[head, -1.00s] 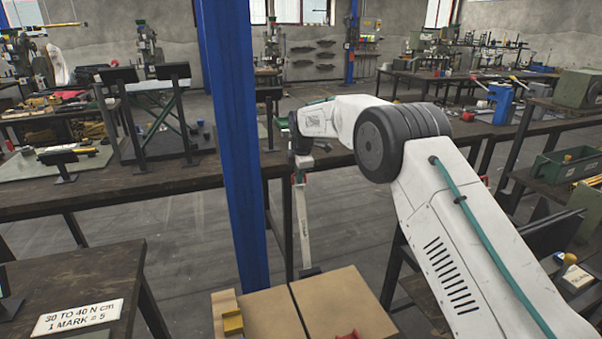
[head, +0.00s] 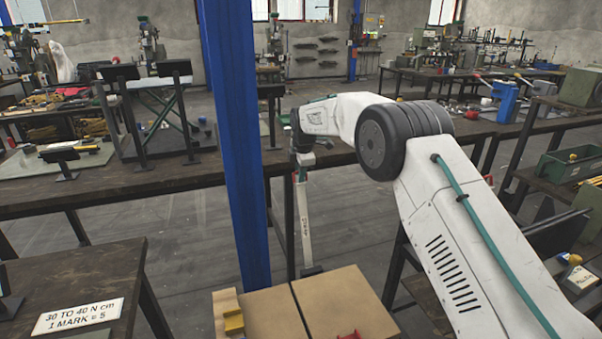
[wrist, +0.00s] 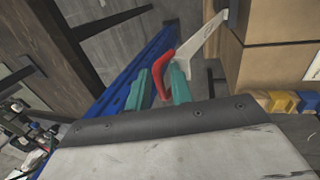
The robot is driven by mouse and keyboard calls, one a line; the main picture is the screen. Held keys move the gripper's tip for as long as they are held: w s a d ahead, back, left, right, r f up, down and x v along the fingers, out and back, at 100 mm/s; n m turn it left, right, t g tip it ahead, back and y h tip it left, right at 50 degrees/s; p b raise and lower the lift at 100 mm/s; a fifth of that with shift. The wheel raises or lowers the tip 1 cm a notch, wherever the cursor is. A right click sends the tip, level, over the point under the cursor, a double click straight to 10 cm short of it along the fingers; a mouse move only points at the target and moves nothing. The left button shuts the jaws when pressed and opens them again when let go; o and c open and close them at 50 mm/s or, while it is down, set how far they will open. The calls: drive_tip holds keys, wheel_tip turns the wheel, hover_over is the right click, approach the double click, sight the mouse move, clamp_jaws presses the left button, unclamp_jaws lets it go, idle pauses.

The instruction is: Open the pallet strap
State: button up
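The strap's pale bar (head: 305,225) stands nearly upright behind the brown cartons in the head view. In the wrist view the pale bar (wrist: 205,38) runs up and right beside the cartons, and its curved red handle (wrist: 162,72) reaches down toward me. My gripper (wrist: 162,82) has two teal fingers, one on each side of the red handle. They are apart, with the handle in the gap; whether both press on it is not clear. In the head view my gripper is mostly hidden at the bar's top end.
A blue post (head: 236,150) rises close left of my gripper. A long dark bench (head: 150,179) lies behind. A labelled table (head: 75,285) stands front left.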

drive_tip(key=v, duration=0.7)
drive_tip(key=shift+r, duration=0.35)
drive_tip(key=shift+s, duration=0.1)
drive_tip(key=s+d+f+m+g, duration=0.2)
drive_tip(key=s+f+m, duration=0.2)
drive_tip(key=s+m, duration=0.1)
drive_tip(key=s+d+r+m+g, duration=0.1)
drive_tip(key=s+d+r+m, duration=0.35)
drive_tip(key=s, duration=0.45)
drive_tip(key=s+d+r+m+h, duration=0.1)
drive_tip(key=s+d+r+m, duration=0.2)
drive_tip(key=s+d, duration=0.45)
drive_tip(key=s+d+r+m+g, duration=0.1)
drive_tip(key=s+d+r+m, duration=0.25)
drive_tip(key=s, duration=0.75)
drive_tip(key=s+d+r+m+t, duration=0.1)
drive_tip(key=s+d+m, duration=0.2)
drive_tip(key=s, duration=1)
drive_tip(key=s+d+r+m+t, duration=0.1)
drive_tip(key=s+d+m, duration=0.2)
drive_tip(key=s, duration=1.1)
drive_tip(key=d, duration=0.3)
drive_tip(key=shift+s+t, duration=0.3)
